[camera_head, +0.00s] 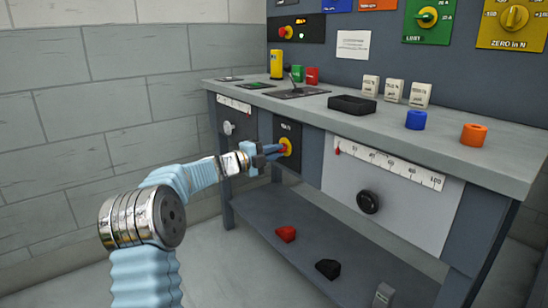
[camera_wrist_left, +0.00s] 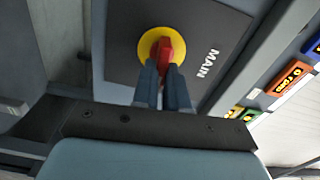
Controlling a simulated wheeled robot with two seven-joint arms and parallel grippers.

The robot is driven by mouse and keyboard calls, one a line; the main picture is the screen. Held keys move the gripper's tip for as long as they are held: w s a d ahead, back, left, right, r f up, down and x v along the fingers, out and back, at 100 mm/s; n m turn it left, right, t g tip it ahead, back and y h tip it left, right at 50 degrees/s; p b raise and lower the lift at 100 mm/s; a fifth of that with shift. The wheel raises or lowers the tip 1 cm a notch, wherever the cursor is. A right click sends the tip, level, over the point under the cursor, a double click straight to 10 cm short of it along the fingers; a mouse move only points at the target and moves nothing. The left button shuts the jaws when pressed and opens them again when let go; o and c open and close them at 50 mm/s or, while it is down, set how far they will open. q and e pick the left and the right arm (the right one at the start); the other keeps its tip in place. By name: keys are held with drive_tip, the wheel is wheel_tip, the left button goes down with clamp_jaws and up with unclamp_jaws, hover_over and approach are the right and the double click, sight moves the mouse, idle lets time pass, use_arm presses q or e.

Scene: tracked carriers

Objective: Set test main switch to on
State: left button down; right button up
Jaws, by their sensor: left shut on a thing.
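The main switch is a red knob (camera_wrist_left: 165,49) on a yellow disc (camera_wrist_left: 146,44), set in a dark plate (camera_wrist_left: 118,28) lettered MAIN in the left wrist view. In the head view its yellow disc (camera_head: 287,147) shows on the bench front, below the worktop, with the knob partly covered by my fingers. My left gripper (camera_head: 276,152) reaches it from the left and is shut on the red knob. In the left wrist view the two fingers (camera_wrist_left: 164,80) close on the knob, hiding part of it. My right gripper is not in view.
The worktop (camera_head: 455,152) overhangs the switch and bears several blocks, a black tray (camera_head: 352,105) and a lever (camera_head: 292,80). A similar red-and-yellow switch (camera_head: 286,32) is on the upper panel.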

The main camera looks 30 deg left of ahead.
use_arm(q)
drive_tip(key=shift+f+m+b, duration=0.15)
drive_tip(key=shift+m+b, duration=0.15)
drive_tip(key=shift+m, duration=0.4)
drive_tip(key=c, duration=1.2)
unclamp_jaws()
drive_tip(key=shift+o, duration=0.2)
drive_tip(key=shift+s, duration=0.1)
drive_tip(key=v, duration=1.3)
drive_tip(key=shift+s+a, duration=0.2)
drive_tip(key=shift+s, duration=0.1)
